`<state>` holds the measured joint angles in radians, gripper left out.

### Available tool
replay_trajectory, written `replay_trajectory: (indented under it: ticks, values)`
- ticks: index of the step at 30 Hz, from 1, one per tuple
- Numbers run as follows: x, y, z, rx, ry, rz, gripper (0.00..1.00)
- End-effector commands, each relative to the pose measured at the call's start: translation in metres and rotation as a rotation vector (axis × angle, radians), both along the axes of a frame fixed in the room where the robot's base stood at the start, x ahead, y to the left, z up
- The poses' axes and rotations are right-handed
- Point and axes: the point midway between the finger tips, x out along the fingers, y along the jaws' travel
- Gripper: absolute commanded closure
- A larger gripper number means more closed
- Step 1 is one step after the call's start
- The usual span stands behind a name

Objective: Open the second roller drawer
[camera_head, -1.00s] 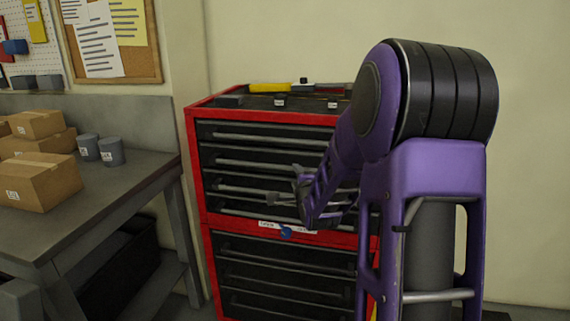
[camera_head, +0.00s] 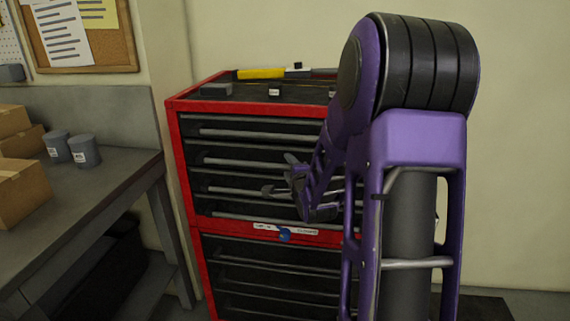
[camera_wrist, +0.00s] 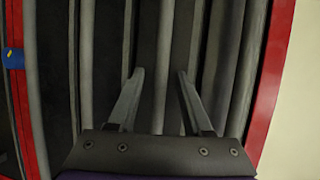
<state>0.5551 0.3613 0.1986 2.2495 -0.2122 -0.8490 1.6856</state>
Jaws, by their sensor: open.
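The red tool cabinet (camera_head: 184,165) has black drawers with long grey bar handles, and its upper drawers look shut. The second handle from the top (camera_head: 230,161) shows left of my arm in the head view. My gripper (camera_head: 279,174) is in front of the upper drawers, open, with nothing held. In the wrist view the cabinet appears turned sideways. There my fingers (camera_wrist: 160,72) point at the drawer fronts, and a grey bar (camera_wrist: 164,50) runs between them. I cannot tell how deep the fingertips reach or whether they touch. My arm hides the drawers' right part.
A blue knob (camera_head: 284,235) sits on the red divider above the lower drawers. Tools, one yellow (camera_head: 261,73), lie on the cabinet top. A workbench (camera_head: 95,190) with boxes and grey cups (camera_head: 84,151) stands to the left.

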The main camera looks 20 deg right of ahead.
Motion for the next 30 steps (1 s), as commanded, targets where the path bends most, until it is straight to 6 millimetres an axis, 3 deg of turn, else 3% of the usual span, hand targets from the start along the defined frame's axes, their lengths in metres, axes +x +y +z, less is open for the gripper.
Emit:
replay_trajectory:
  ticks: [10,18,30]
  values:
    - [-0.0007,-0.0006,-0.0005,0.0,0.0,0.0,0.5]
    - [-0.0006,-0.0006,-0.0004,0.0,0.0,0.0,0.99]
    - [-0.0005,-0.0005,-0.0003,0.0,0.0,0.0,1.0]
